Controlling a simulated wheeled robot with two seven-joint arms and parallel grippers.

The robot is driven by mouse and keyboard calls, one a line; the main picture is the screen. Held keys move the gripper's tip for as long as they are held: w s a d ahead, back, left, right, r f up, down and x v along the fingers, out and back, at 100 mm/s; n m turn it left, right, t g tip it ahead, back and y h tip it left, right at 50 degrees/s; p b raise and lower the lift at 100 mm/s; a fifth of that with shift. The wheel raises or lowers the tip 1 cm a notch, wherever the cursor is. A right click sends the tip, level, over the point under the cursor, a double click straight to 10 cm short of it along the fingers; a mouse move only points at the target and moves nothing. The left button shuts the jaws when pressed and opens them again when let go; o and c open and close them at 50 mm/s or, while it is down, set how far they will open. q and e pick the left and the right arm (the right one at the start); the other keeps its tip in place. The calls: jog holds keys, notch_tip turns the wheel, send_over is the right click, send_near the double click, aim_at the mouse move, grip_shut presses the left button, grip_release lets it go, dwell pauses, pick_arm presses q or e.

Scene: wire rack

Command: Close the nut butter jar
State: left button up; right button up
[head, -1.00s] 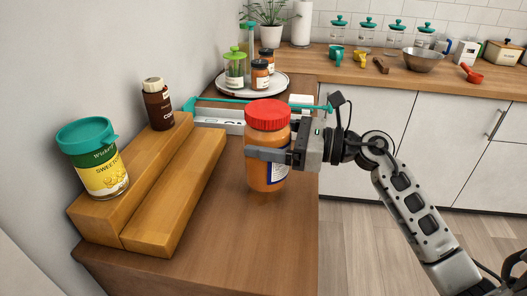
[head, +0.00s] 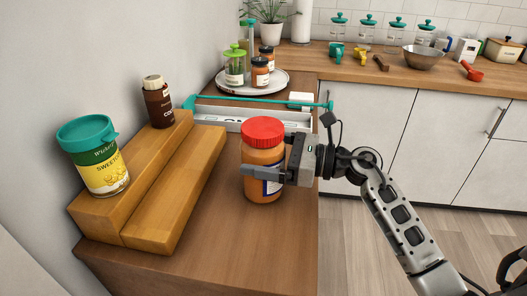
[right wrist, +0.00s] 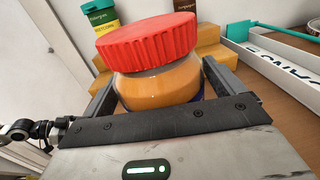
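The nut butter jar (head: 262,188) has an orange-brown body with a dark blue and white label, and stands upright on or just above the wooden counter. A red ribbed lid (head: 263,131) sits on its mouth; I cannot tell whether it is screwed tight. In the right wrist view the lid (right wrist: 147,42) overhangs the jar's shoulder (right wrist: 155,88). My right gripper (head: 262,172) comes from the right with its fingers on both sides of the jar's body below the lid, closed against it. The right gripper (right wrist: 160,92) hides the jar's lower part in the wrist view. My left gripper is not in view.
A wooden step riser (head: 170,195) stands left of the jar, bearing a teal-lidded canister (head: 95,160) and a brown bottle (head: 157,105). Behind are a white tray with a teal rail (head: 225,118) and a round plate (head: 280,82) with jars. The counter's front is clear.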

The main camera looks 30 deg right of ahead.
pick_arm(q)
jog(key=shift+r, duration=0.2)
pick_arm(e)
jog(key=shift+r, duration=0.15)
jog(key=shift+r+p, duration=0.3)
jog(key=shift+p, duration=0.15)
pick_arm(q)
jog(key=b, duration=0.2)
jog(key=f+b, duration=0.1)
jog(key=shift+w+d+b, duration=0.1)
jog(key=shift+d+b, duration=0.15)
jog(key=shift+b, duration=0.15)
pick_arm(e)
jog(key=v, duration=1.2)
jog(key=shift+f, duration=0.2)
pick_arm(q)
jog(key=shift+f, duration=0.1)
